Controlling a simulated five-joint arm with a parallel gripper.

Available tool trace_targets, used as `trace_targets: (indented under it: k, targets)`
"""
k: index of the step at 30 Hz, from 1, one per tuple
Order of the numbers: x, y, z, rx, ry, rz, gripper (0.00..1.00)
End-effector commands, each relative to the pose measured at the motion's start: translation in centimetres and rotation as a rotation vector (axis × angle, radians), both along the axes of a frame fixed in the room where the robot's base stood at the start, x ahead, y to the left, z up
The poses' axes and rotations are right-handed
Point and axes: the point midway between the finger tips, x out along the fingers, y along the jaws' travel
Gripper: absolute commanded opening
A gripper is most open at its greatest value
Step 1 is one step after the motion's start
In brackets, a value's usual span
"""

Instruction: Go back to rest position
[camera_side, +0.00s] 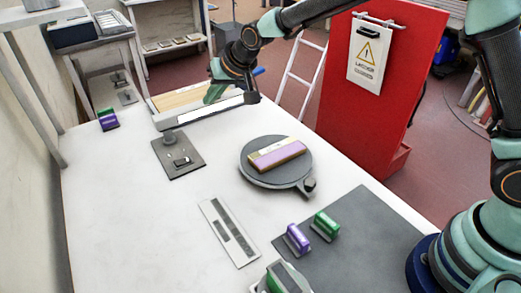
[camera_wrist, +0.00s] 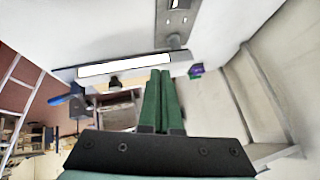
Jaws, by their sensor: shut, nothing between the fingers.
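My gripper (camera_side: 212,95) is at the far end of the white table (camera_side: 120,215) in the side view, above or beside a low box with a white strip (camera_side: 212,110). I cannot tell from these views whether it touches the box. In the wrist view my gripper's two green fingers (camera_wrist: 160,74) lie together with nothing between them. The white strip (camera_wrist: 122,66) lies just left of the fingertips there. My arm reaches in from the upper right.
A round dark plate (camera_side: 248,175) bears a lilac and yellow block (camera_side: 277,155). A purple-green block (camera_side: 108,120) stands at the far left. A red panel (camera_side: 375,85) stands behind the table.

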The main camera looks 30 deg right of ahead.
Motion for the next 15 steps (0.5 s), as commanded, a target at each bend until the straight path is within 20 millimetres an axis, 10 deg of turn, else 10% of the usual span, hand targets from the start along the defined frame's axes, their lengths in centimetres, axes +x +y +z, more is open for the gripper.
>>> trace_targets:
  k: [15]
  targets:
    - [-13.3,-13.6,9.2,-0.159,0.053,0.005,0.00]
